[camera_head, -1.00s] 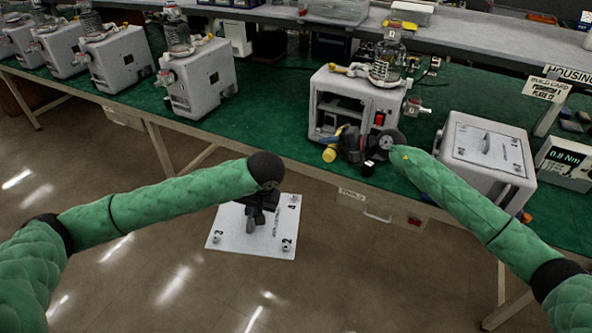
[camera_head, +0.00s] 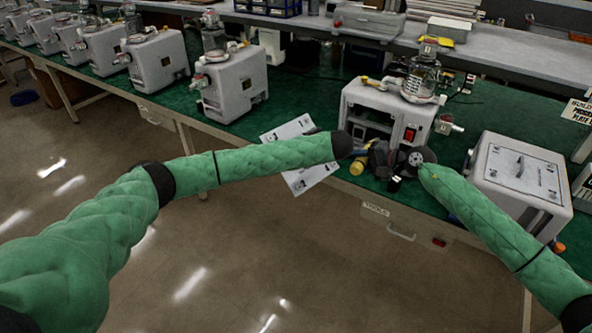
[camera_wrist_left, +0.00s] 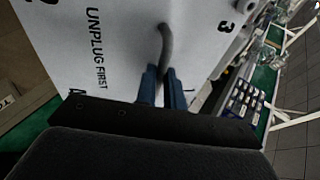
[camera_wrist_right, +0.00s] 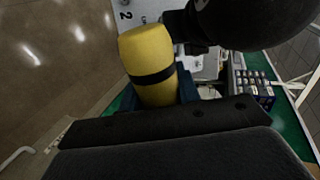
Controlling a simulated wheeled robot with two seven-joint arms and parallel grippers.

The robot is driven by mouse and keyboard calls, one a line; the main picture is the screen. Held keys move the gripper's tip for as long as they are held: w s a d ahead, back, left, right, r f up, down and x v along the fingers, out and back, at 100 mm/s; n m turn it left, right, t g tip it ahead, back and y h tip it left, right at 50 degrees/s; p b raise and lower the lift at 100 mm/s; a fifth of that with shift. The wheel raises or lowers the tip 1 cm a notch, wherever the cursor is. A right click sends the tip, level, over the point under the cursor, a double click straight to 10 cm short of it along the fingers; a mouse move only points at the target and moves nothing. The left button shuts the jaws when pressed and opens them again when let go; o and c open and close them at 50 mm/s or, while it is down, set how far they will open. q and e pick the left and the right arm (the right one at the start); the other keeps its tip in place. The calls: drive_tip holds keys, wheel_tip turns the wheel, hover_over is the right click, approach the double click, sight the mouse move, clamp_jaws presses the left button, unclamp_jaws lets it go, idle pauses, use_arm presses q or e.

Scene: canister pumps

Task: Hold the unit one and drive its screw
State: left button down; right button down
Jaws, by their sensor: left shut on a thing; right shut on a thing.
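A white unit (camera_head: 372,101) with an open front and a red switch stands on the green bench; I cannot read its number. My left gripper (camera_wrist_left: 165,78) is shut on the grey handle (camera_wrist_left: 166,46) of a white cover plate (camera_wrist_left: 118,40) marked "UNPLUG FIRST". In the head view the plate (camera_head: 315,177) is tilted in front of the bench edge, left of the unit, partly hidden by my left arm. My right gripper (camera_head: 380,161) is shut on a yellow tool handle with a black band (camera_wrist_right: 146,55), below the unit's front. The tool's tip is hidden.
A white box (camera_head: 515,205) with a handled plate on top stands to the right. Several similar white units (camera_head: 235,85) line the bench to the left. A drawer (camera_head: 390,222) sits under the bench edge. The floor in front is clear.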

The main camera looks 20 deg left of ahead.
use_arm(q)
drive_tip(key=w+d+r+m+t+h, duration=0.1)
drive_tip(key=w+m+t+h, duration=0.1)
drive_tip(key=w+d+r+m+t+h, duration=0.1)
drive_tip(key=w+m+t, duration=0.1)
drive_tip(key=m+t, duration=0.1)
drive_tip(key=w+d+m+t+h, duration=0.2)
drive_tip(key=m, duration=0.1)
drive_tip(key=shift+w+d+r+t+h, duration=0.1)
drive_tip(key=shift+w+r+t+h, duration=0.1)
drive_tip(key=shift+r+t+h, duration=0.15)
drive_tip(key=w+d+f+m+t+h, duration=0.1)
drive_tip(key=w+d+f+m+h, duration=0.1)
drive_tip(key=d+m+h, duration=0.2)
drive_tip(key=w+d+f+m+t+h, duration=0.2)
drive_tip(key=d+f+m+h, duration=0.1)
drive_tip(key=d+h, duration=0.4)
drive_tip(key=shift+w+d+f+m+h, duration=0.25)
drive_tip(key=shift+w+m+h, duration=0.2)
drive_tip(key=shift+m, duration=0.25)
drive_tip(key=shift+s+a+f+t, duration=0.1)
drive_tip(key=shift+t, duration=0.15)
